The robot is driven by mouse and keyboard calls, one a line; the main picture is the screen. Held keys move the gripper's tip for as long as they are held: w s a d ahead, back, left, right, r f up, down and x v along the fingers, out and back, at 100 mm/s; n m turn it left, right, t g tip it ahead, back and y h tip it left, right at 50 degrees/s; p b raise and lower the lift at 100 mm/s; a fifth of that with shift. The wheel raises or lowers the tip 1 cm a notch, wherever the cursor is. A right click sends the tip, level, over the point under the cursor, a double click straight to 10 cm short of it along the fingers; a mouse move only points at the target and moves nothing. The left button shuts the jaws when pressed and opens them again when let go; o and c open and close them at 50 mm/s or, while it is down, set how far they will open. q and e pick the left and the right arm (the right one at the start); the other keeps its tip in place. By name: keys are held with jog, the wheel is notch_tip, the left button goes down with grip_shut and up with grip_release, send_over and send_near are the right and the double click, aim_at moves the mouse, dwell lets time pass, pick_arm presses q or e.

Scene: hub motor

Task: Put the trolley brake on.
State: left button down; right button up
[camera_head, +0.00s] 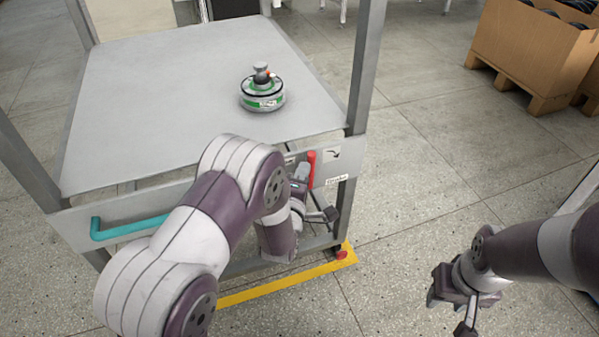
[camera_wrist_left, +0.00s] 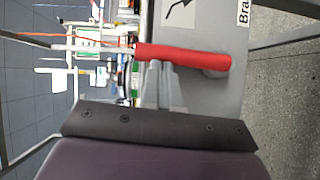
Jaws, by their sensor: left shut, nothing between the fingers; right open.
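The red brake lever (camera_head: 311,168) stands about upright on the front of the grey trolley (camera_head: 190,60), near its right corner post. In the left wrist view the lever (camera_wrist_left: 185,56) lies across the picture, with its pivot end at the right. My left gripper (camera_head: 303,176) is shut and empty, just left of the lever in the head view. In the left wrist view its closed fingertips (camera_wrist_left: 158,66) are at the lever's lower edge; whether they touch cannot be told. My right gripper (camera_head: 452,307) is open and empty, over the floor to the right.
A "Brake" label (camera_head: 337,181) and an arrow sign (camera_head: 333,153) are beside the lever. A green-and-grey hub motor (camera_head: 262,92) sits on the trolley top. A teal handle (camera_head: 125,228) is on the front left. A cardboard box (camera_head: 530,50) on a pallet stands far right.

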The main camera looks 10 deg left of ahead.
pick_arm(q)
jog(key=w+d+f+m+g+y+p, duration=0.4)
jog(key=d+m+p, duration=0.4)
jog(key=p, duration=0.3)
jog(key=shift+w+d+f+g, duration=0.65)
jog(key=shift+w+d+g, duration=0.1)
jog(key=shift+w+g, duration=0.45)
jog(key=shift+f, duration=0.15)
